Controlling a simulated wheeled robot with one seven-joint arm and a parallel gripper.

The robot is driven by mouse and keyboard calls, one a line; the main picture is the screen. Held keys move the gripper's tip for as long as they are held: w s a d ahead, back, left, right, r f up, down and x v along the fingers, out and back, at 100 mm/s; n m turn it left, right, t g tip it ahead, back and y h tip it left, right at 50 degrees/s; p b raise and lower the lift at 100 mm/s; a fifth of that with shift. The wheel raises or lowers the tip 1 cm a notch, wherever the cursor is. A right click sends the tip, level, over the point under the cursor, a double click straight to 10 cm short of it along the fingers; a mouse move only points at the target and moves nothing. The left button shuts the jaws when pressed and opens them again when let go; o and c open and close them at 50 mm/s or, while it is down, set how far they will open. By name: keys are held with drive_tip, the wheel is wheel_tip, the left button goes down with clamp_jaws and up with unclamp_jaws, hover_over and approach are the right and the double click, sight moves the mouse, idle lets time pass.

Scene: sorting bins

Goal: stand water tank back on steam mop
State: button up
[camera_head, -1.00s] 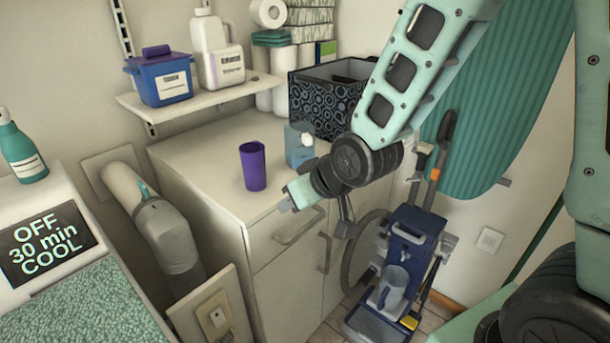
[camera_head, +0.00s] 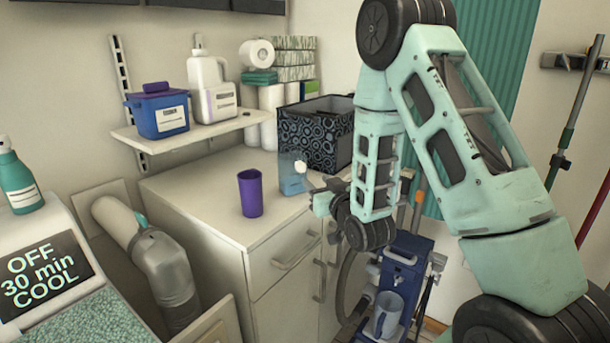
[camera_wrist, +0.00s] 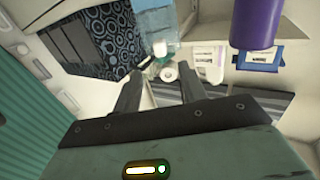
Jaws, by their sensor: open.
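The water tank (camera_head: 292,175), a translucent blue container with a white cap, stands upright on the white counter beside the patterned box. It also shows at the top of the wrist view (camera_wrist: 158,18), beyond my fingertips. My gripper (camera_head: 318,192) is open and empty, just right of the tank at the counter's edge. In the wrist view my two fingers (camera_wrist: 160,92) are apart with nothing between them. I cannot tell the exact gap to the tank. The steam mop (camera_head: 410,258), a dark blue upright machine, stands on the floor right of the counter, partly hidden by my arm.
A purple cup (camera_head: 250,193) stands left of the tank. A black patterned box (camera_head: 312,138) stands behind it. A shelf (camera_head: 190,136) holds a blue tub and a white jug. A grey-blue pitcher (camera_head: 387,312) sits at the mop's base. The counter's front is clear.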

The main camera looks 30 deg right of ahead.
sight(303, 168)
drive_tip(key=w, duration=0.3)
drive_tip(key=w+d, duration=0.1)
drive_tip(key=w, duration=0.1)
drive_tip(key=w+p, duration=0.1)
drive_tip(key=w, duration=0.2)
drive_tip(key=shift+w+d+f, duration=0.1)
drive_tip(key=shift+w+d, duration=0.05)
drive_tip(key=shift+w, duration=0.2)
drive_tip(key=shift+w+d, duration=0.1)
drive_tip(key=shift+w, duration=0.6)
drive_tip(key=shift+b, duration=0.35)
clamp_jaws()
drive_tip(key=shift+r, duration=0.2)
drive_tip(key=shift+r+p, duration=0.35)
drive_tip(key=shift+r, duration=1.1)
